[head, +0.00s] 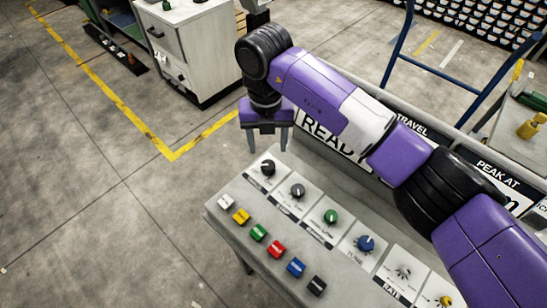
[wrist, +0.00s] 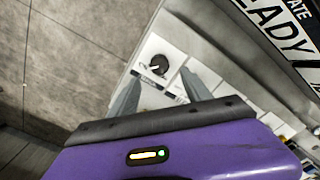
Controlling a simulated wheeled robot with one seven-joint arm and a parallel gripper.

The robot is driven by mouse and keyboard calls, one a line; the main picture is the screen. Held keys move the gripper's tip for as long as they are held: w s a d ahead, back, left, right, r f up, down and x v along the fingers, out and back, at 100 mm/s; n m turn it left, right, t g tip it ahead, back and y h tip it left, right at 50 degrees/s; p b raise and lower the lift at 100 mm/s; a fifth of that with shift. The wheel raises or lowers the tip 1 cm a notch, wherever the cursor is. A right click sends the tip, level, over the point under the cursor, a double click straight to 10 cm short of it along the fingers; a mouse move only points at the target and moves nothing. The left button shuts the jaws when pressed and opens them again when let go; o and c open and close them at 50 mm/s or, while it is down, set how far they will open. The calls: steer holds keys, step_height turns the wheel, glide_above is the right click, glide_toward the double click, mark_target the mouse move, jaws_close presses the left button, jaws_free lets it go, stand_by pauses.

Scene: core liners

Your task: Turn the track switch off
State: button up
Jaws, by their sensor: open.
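The knob labels are too small to read surely, and I cannot tell which control is the track switch. My gripper (head: 268,148) is open and empty, pointing down above the panel's far left corner, near the black knob (head: 267,168). In the wrist view the black knob (wrist: 158,64) shows between the open fingers.
Upright signs (head: 325,132) stand along the panel's back edge, below my arm. Beyond are a white drawer cabinet (head: 193,50), a blue rail (head: 440,83) and a rack of small bins (head: 470,15). The floor left of the panel is clear, with yellow lines (head: 120,105).

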mark_target(268, 164)
steer(key=shift+f+p, duration=0.5)
steer(key=shift+f, duration=3.4)
jaws_close()
